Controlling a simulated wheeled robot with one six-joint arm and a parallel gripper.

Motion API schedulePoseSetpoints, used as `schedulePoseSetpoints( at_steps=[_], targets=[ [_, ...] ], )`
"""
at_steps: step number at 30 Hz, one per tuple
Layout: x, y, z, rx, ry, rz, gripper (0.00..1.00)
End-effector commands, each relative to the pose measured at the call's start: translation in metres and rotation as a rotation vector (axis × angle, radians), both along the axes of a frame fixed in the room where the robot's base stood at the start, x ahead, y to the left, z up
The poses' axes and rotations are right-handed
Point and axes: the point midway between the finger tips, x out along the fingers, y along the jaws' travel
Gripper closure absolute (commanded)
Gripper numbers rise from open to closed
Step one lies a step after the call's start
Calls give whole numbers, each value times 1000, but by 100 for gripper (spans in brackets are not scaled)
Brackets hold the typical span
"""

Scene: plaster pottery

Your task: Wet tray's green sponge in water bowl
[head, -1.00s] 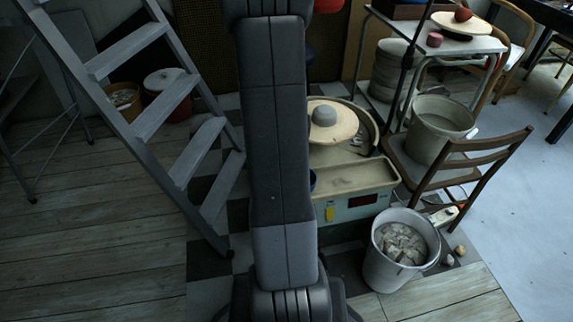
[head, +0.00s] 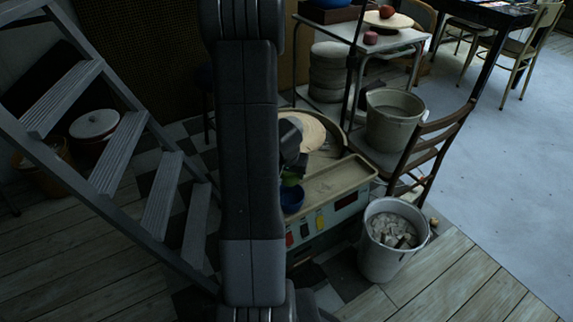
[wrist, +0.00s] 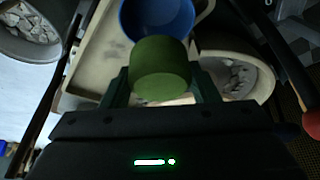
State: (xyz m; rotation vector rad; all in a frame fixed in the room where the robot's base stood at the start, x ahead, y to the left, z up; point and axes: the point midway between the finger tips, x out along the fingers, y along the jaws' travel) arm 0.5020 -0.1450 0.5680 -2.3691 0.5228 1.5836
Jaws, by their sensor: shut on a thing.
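My gripper (wrist: 158,80) is shut on the green sponge (wrist: 160,66), a short cylinder, in the wrist view. The blue water bowl (wrist: 128,20) lies just beyond the sponge there, and the sponge overlaps its near rim. In the head view the sponge (head: 291,181) shows as a small green patch beside my arm, just above the blue bowl (head: 292,199). The bowl stands at the left end of the beige tray (head: 340,182) of the pottery wheel. My arm hides part of the bowl and gripper. The water and any contact between sponge and bowl cannot be made out.
The pale wheel head (head: 312,130) sits behind the tray. A bucket of plaster lumps (head: 370,262) stands on the floor at the right front. A chair (head: 440,145) holds another bucket (head: 385,130). A step ladder (head: 120,150) stands left.

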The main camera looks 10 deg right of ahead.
Motion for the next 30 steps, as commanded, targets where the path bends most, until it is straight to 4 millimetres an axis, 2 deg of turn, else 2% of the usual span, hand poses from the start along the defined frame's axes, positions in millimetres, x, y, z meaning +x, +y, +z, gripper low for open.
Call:
schedulePoseSetpoints(
  at_steps=[8,24,30],
  targets=[
    [0,0,-17,1,0,-2,64],
    [0,0,-70,1,-1,-1,64],
    [0,0,-83,0,-1,-1,64]
  ],
)
